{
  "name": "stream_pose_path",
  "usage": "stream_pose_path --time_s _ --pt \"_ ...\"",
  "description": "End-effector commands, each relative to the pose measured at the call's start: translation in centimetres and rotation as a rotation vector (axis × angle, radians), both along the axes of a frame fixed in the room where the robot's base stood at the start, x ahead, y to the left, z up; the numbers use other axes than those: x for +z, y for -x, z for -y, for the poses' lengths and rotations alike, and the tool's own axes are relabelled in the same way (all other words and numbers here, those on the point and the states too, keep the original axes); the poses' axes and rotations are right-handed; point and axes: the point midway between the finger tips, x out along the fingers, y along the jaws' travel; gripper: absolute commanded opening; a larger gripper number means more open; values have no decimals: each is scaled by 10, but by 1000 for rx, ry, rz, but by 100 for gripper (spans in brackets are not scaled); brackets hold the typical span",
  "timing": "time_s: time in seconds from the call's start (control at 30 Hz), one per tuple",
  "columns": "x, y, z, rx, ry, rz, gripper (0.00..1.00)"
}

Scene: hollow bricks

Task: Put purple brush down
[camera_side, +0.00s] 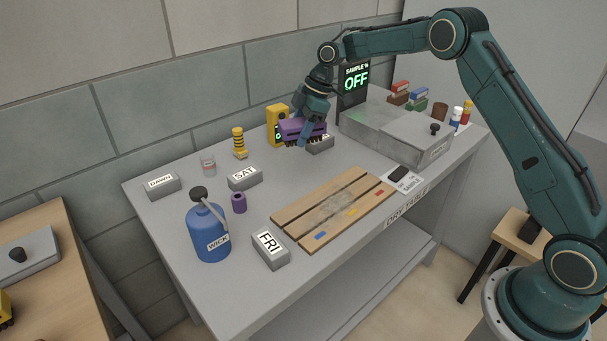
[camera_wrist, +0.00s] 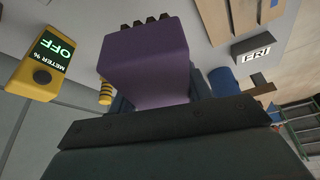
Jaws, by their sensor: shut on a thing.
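The purple brush (camera_side: 297,127) has a block-shaped purple body and dark bristles along its underside. My gripper (camera_side: 306,122) is shut on it near the back of the grey table (camera_side: 285,172). In the wrist view the purple body (camera_wrist: 145,55) fills the middle, with dark bristle tufts at the top edge. The bristles look close to the tabletop, beside a grey labelled block (camera_side: 320,146) that is partly hidden. I cannot tell whether the brush touches the table.
A yellow meter (camera_side: 272,122) reading OFF in the wrist view (camera_wrist: 42,66) stands close behind the brush. A black display (camera_side: 354,82) and grey box (camera_side: 375,122) stand to the right. A slatted wooden board (camera_side: 300,215), blue WICK bottle (camera_side: 207,232) and labelled blocks stand nearer the front.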

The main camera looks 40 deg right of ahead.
Motion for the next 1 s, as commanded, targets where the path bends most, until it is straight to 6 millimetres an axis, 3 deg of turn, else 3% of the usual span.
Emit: stream_pose_path --time_s 0.2,0.4,0.83,1.0 --pt "-44 1 0 0 0 -5 31" --pt "-75 1 0 1 0 -2 31" --pt "-91 0 0 0 1 -1 31" --pt "-108 1 0 0 0 -3 31"
